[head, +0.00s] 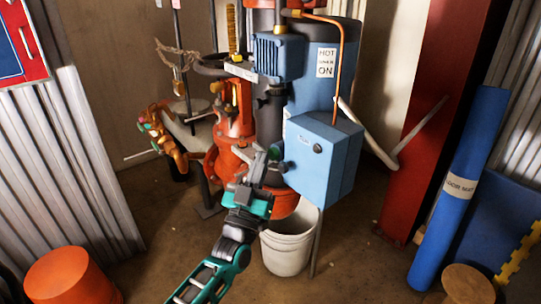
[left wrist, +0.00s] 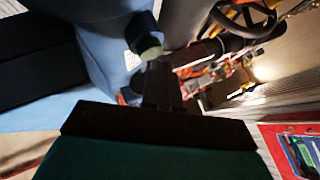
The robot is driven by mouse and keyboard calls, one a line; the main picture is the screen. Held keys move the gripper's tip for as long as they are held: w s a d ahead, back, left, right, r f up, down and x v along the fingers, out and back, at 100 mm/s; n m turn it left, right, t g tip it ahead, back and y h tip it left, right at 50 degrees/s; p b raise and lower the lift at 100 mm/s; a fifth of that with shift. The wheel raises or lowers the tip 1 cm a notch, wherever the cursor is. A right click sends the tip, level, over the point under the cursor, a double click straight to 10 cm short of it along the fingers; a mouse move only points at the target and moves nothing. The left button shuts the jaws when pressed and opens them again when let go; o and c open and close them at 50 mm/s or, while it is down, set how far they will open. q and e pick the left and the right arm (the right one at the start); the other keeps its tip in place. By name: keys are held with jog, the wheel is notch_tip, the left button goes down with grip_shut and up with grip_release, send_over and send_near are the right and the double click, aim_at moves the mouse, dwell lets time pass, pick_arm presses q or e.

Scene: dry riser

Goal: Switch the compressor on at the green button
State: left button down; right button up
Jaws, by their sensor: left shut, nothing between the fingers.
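The compressor (head: 309,90) is a blue machine with a "HOT WHEN ON" label. A second dark knob (head: 284,166) shows at the box's left edge, close to my fingertips. My left gripper (head: 271,156) is shut and empty, just left of the box. In the left wrist view a dull green-capped button (left wrist: 149,48) stands out from the blue surface, just beyond the shut fingertips (left wrist: 160,72). I cannot tell whether they touch. My right gripper is not in view.
Red-orange pipework (head: 235,130) with valves stands left of the control box. A white bucket (head: 289,245) is below it. A blue roll (head: 460,185) leans at right. An orange bucket (head: 72,278) is at lower left.

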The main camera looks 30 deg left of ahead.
pick_arm(q)
jog(key=shift+w+d, duration=0.1)
jog(key=shift+w, duration=0.05)
dwell(0.5)
jog(key=shift+w+d, duration=0.1)
jog(key=shift+w, duration=0.15)
dwell(0.3)
jog(key=shift+s, duration=0.4)
jog(key=s+a+p, duration=0.2)
jog(key=s+p, duration=0.1)
jog(key=s, duration=0.2)
jog(key=shift+s+a, duration=0.3)
jog(key=shift+a, duration=0.05)
dwell(0.4)
